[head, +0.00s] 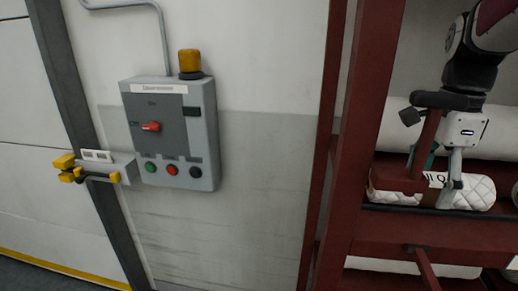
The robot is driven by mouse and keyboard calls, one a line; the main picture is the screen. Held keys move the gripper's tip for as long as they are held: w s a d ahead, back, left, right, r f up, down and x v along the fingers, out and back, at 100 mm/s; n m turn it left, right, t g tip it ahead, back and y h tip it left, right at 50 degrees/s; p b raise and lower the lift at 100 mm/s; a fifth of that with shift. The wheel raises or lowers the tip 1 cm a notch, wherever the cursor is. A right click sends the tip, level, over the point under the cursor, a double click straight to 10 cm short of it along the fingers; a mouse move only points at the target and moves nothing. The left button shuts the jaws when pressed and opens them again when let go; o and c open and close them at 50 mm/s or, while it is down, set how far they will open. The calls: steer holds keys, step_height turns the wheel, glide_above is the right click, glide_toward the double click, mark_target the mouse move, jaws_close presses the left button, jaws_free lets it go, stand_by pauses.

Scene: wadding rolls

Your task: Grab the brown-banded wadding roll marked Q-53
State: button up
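A white quilted wadding roll (478,194) lies on the red rack at the right of the head view. A brown patch, perhaps its band, shows near my finger, and a white label with a partly covered marking that seems to include a "Q" (435,180) is beside it. The number is not readable. My gripper (447,190) points down at this roll, with one grey finger in front of the label end. The other finger is mostly hidden behind a red rack part, so I cannot tell whether the fingers close on the roll.
The red rack's upright post (362,130) stands left of my arm. A larger white roll (490,135) lies behind, and another white roll (400,265) is on the level below. A grey control box (172,130) with an amber lamp hangs on the wall at left.

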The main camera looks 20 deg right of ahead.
steer(key=shift+f, duration=0.45)
steer(key=shift+c, duration=0.3)
steer(key=c, duration=1.2)
steer(key=shift+r, duration=0.1)
